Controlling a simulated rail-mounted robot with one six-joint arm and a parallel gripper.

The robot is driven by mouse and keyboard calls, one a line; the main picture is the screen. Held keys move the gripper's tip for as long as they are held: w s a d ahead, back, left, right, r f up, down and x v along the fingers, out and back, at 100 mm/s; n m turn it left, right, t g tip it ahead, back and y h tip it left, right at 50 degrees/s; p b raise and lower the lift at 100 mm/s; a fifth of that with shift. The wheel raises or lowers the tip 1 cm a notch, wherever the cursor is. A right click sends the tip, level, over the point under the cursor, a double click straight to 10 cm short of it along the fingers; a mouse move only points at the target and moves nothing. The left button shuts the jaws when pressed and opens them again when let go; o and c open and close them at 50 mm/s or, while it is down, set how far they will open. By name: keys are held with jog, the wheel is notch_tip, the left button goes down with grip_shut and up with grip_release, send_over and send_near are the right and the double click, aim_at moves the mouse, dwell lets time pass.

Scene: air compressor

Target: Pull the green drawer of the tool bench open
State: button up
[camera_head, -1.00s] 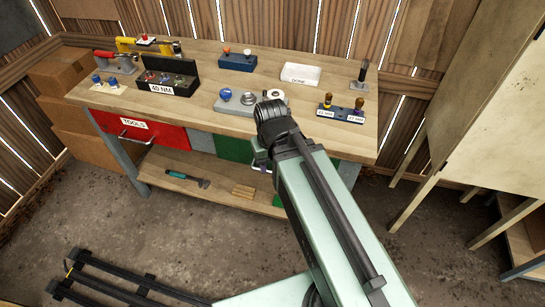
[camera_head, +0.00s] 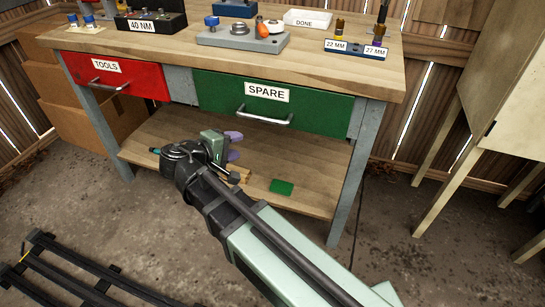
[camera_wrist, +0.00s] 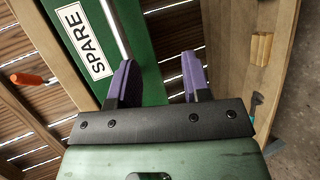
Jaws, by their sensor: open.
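The green drawer (camera_head: 308,108) carries a "SPARE" label and sits shut under the bench top, right of centre. Its silver bar handle (camera_head: 265,118) runs along its front. My gripper (camera_head: 234,146) is open and empty, with purple fingertips, below and in front of the handle in the head view. In the wrist view the green drawer front (camera_wrist: 148,75) lies beyond my gripper (camera_wrist: 157,80). The handle (camera_wrist: 115,32) runs up from near the left finger, which covers its lower part. I cannot tell whether they touch.
The red "TOOLS" drawer (camera_head: 118,80) is shut at the left. The lower shelf (camera_head: 305,170) holds a small green block (camera_head: 281,187) and wooden pieces. The bench leg (camera_head: 350,190) stands at the right. Black rails (camera_head: 75,275) lie on the floor at the lower left.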

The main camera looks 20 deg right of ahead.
jog(key=t+h, duration=0.1)
jog(key=h, duration=0.1)
send_near(261, 120)
jog(key=b+x, duration=0.1)
jog(key=x, duration=1)
jog(key=shift+w, duration=0.1)
jog(key=shift+c, duration=0.3)
grip_shut()
